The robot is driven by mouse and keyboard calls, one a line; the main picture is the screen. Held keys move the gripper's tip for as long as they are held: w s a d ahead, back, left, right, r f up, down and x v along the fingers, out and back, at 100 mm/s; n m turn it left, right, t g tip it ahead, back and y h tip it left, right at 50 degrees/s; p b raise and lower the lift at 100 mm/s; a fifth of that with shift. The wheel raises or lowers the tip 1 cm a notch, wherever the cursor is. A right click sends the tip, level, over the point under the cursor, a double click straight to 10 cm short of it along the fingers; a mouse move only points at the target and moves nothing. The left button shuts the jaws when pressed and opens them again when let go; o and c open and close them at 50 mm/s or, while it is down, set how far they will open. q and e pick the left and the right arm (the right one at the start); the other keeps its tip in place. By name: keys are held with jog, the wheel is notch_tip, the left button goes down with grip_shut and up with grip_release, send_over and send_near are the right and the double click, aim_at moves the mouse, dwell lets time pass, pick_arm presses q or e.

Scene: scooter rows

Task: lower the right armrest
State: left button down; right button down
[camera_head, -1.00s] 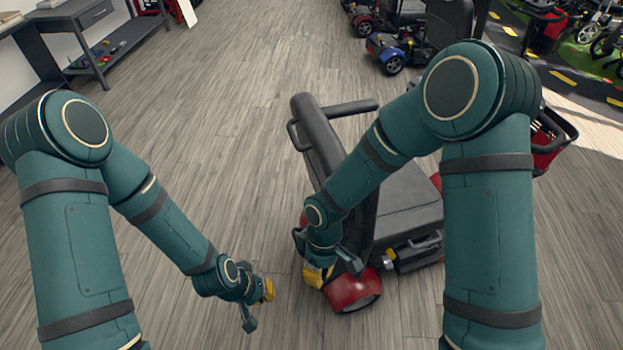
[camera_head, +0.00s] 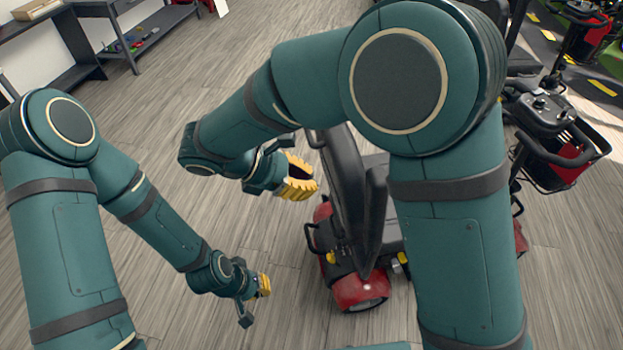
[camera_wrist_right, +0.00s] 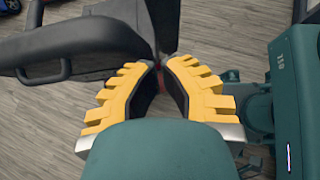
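The red-based scooter's dark backrest (camera_head: 343,185) stands in the middle of the head view. A dark upright pad (camera_head: 373,225) beside it looks like the raised right armrest; my right arm covers part of the seat area. My right gripper (camera_head: 312,178) is left of the backrest with a gap between its yellow fingers; it looks empty. In the right wrist view, the fingertips (camera_wrist_right: 163,62) are close together, near dark seat parts (camera_wrist_right: 75,40); I cannot tell whether they touch. My left gripper (camera_head: 265,284) is low over the floor, left of the scooter; its opening is unclear.
The scooter's red rear cover (camera_head: 360,291) is near the front. Its handlebar console (camera_head: 545,108) and basket (camera_head: 565,165) are at the right. A grey table (camera_head: 75,12) stands at the far left. The floor left of the scooter is mostly clear.

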aim_at(366, 191)
jog(key=x, duration=0.3)
jog(key=r+b+x, duration=0.1)
jog(key=x, duration=0.2)
jog(key=d+b+x, duration=0.1)
jog(key=x, duration=0.2)
jog(key=shift+d, duration=0.4)
jog(key=shift+w+d+r, duration=0.15)
jog(key=shift+d, duration=0.4)
